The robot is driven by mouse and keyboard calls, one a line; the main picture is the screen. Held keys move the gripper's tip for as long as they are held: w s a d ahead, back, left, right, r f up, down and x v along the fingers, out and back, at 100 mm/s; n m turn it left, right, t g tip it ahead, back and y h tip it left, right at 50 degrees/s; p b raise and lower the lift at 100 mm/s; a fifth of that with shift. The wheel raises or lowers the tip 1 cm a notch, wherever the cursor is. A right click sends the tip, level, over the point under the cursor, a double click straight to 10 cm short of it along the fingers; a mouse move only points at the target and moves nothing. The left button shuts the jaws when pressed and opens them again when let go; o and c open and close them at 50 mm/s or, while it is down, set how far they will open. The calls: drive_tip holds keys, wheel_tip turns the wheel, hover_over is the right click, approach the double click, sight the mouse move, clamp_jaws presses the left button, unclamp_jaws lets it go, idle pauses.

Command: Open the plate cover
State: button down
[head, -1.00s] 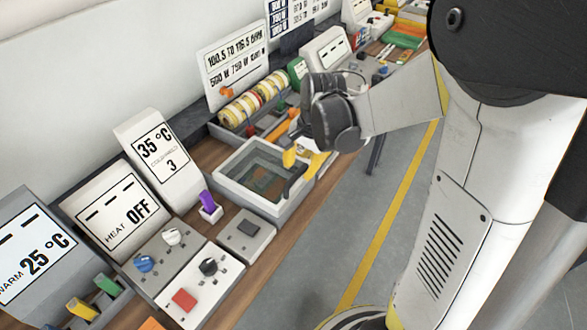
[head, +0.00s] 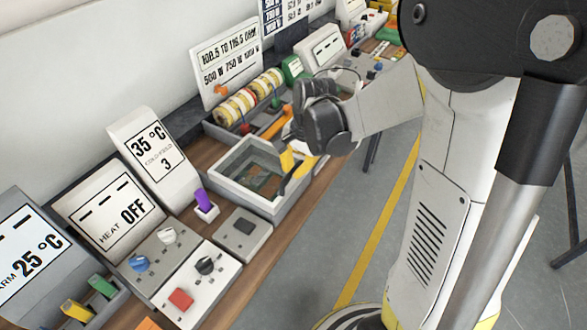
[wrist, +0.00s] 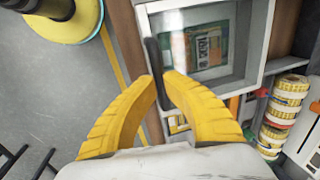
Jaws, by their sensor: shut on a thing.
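The plate cover (head: 238,166) is a clear pane in a pale frame on top of a grey box (head: 250,199) on the bench. It also shows in the wrist view (wrist: 204,20), with a green and orange plate seen through it. A dark upright handle (wrist: 154,64) stands at its edge. My gripper (wrist: 164,84) has yellow fingers closed around this handle, one on each side. In the head view my gripper (head: 297,165) is at the box's right side. The fingers partly hide the handle there.
A purple switch (head: 204,200) and control panels with knobs (head: 206,265) stand left of the box. Rolls of tape (head: 250,97) and orange items lie behind it. Open floor (head: 330,225) with a yellow line lies to the right.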

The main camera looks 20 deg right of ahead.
drive_tip(key=w+a, duration=0.4)
drive_tip(key=w, duration=0.2)
drive_tip(key=w+a, duration=0.4)
drive_tip(key=w, duration=0.2)
drive_tip(key=w+a, duration=0.4)
drive_tip(key=w, duration=0.2)
drive_tip(key=shift+a, duration=0.1)
drive_tip(key=c, duration=1.4)
unclamp_jaws()
drive_tip(key=shift+w+f, duration=0.1)
drive_tip(key=r, duration=0.4)
drive_tip(key=s+d+r, duration=0.1)
drive_tip(key=r, duration=0.3)
drive_tip(key=s+r, duration=0.1)
drive_tip(key=r, duration=0.3)
drive_tip(key=shift+d, duration=0.15)
drive_tip(key=shift+s, duration=0.1)
